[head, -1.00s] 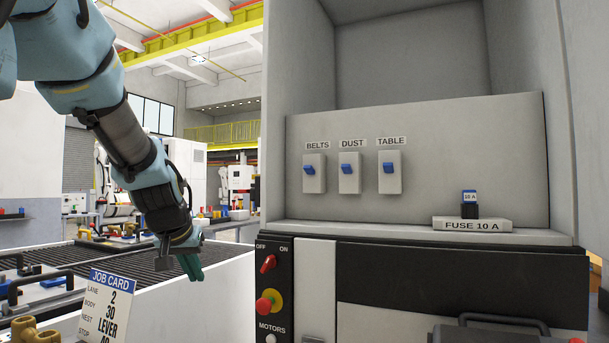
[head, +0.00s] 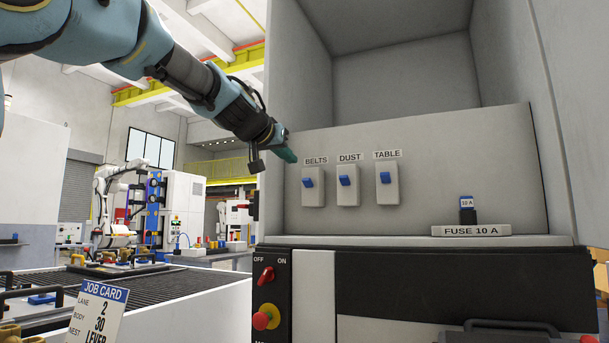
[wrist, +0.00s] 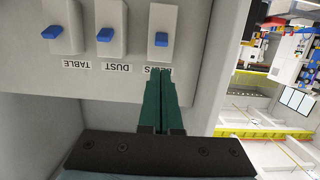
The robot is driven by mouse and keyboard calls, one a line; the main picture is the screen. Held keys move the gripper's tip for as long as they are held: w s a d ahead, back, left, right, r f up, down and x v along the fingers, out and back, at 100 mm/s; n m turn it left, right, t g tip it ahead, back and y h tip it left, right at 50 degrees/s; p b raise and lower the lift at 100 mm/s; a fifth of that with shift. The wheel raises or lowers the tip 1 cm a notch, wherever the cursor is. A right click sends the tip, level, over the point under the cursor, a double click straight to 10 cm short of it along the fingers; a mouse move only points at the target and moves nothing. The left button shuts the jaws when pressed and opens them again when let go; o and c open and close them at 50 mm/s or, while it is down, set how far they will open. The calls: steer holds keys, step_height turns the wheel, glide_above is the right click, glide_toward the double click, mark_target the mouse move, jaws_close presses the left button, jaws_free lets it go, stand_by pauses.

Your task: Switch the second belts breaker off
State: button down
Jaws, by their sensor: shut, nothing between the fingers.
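One breaker labelled BELTS (head: 312,198) is on the grey panel in the head view, leftmost of three; I see no second BELTS label. It has a white plate and a blue lever (head: 307,182), which sticks out like those on its neighbours. In the wrist view, turned upside down, the BELTS breaker (wrist: 167,18) stands just beyond my fingertips. My gripper (head: 291,156) has dark green fingers, shut and empty, at the panel's upper left, beside the BELTS label. In the wrist view the gripper (wrist: 161,78) covers part of that label. I cannot tell whether it touches the panel.
The DUST breaker (head: 348,196) and TABLE breaker (head: 388,194) stand to the right. A FUSE 10 A holder (head: 470,231) sits on the ledge. Below are a red OFF/ON switch (head: 266,275) and a red button (head: 262,321). A job card (head: 96,311) stands at lower left. The cabinet's left wall is near my gripper.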

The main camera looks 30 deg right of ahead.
mark_target(308, 182)
steer(key=x, duration=1)
steer(key=shift+f, duration=0.2)
stand_by(0.3)
steer(key=shift+f+b, duration=0.1)
steer(key=shift+b, duration=0.55)
steer(key=shift+h+b, duration=0.3)
steer(key=shift+b, duration=0.15)
steer(key=shift+s, duration=0.1)
